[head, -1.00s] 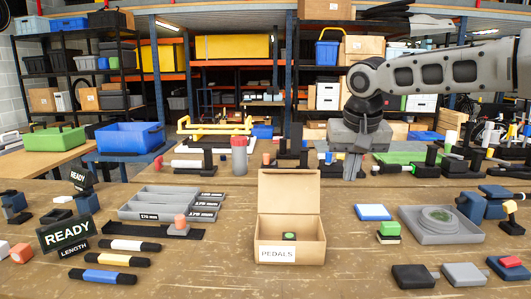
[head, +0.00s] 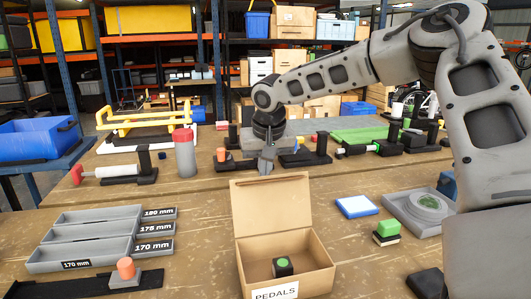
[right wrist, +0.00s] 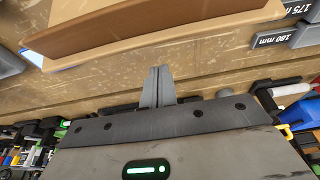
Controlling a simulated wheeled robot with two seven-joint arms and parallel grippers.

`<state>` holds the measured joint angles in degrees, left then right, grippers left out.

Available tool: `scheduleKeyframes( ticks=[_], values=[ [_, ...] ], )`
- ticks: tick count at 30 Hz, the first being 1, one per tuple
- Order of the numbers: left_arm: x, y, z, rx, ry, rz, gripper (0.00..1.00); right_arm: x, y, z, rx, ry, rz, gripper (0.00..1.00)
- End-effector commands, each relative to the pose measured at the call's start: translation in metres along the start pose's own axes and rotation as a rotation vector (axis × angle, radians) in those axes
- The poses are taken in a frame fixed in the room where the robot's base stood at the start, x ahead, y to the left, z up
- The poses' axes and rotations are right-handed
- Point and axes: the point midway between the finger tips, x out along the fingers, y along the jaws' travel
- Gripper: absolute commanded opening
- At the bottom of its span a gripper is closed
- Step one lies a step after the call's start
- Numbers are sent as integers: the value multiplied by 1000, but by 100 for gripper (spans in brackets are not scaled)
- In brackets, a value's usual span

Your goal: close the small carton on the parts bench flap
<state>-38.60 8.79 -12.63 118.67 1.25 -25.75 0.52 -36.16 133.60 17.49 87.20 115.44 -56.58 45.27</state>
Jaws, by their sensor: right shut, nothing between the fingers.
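The small cardboard carton (head: 284,255) labelled PEDALS stands on the parts bench. Its flap (head: 272,206) is raised upright at the back edge, so the carton is open. A dark block with a green top (head: 283,266) lies inside. My right gripper (head: 265,168) points down behind the flap, just above its top edge in the head view, apart from it. In the right wrist view the shut, empty fingers (right wrist: 158,72) point towards the flap's edge (right wrist: 150,38), with bench surface showing between. My left gripper is not in view.
Grey length trays (head: 95,238) stand left of the carton. A blue-and-white pad (head: 357,207), a green-topped block (head: 387,231) and a grey tray with a round part (head: 415,212) are on the right. A grey red-capped cylinder (head: 185,155) stands behind left.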

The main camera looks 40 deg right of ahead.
Motion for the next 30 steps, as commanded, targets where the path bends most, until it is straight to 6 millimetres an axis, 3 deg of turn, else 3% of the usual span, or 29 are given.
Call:
scheduleKeyframes(
  ticks=[3, 5, 12, 30],
  values=[
    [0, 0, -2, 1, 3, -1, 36, 18, 1, 1, 0, -3, 3, 0],
    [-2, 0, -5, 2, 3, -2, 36, 6, -1, 7, -4, 3, -2, 0],
    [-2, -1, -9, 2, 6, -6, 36, -8, 0, 26, -2, 1, 0, 0],
    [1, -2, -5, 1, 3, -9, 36, -11, 4, 32, 7, 14, 1, 0]
  ],
)
